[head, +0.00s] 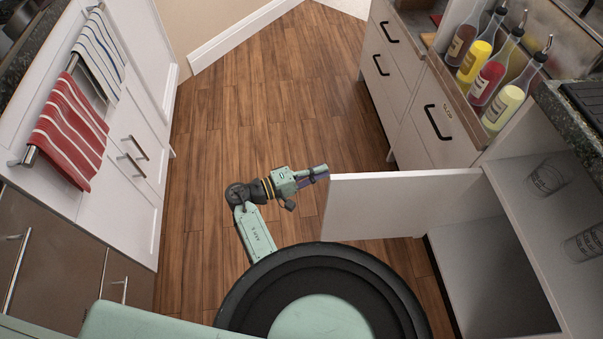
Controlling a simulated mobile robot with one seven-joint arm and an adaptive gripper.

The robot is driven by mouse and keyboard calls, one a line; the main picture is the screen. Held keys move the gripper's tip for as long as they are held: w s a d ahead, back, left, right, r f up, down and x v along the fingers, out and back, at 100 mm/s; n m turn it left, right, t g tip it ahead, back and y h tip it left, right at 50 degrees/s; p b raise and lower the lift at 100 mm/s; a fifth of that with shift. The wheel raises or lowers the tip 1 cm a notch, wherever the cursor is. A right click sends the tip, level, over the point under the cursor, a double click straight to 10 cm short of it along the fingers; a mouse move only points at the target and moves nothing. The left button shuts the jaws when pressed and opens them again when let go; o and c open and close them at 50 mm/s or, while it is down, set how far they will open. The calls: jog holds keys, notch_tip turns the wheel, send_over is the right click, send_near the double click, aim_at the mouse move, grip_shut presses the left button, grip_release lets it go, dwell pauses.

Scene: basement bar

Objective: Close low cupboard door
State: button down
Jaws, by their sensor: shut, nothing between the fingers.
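The low cupboard door (405,203) is white and stands wide open, swung out from the right-hand cabinets into the aisle. The open cupboard (485,268) shows its pale interior at the lower right. My gripper (322,170) is shut and empty at the top corner of the door's free edge. I cannot tell whether it touches the door. The door's handle is not visible from here.
Two glasses (549,178) stand in the open cabinet at right. Bottles with pourers (508,95) stand in a rack above drawers (428,125). Left cabinets carry a red striped towel (68,130). The wooden floor (270,105) ahead is clear.

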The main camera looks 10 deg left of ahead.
jog(key=s, duration=0.2)
jog(key=s+d+p, duration=0.1)
jog(key=shift+s+d, duration=0.1)
jog(key=shift+s, duration=0.25)
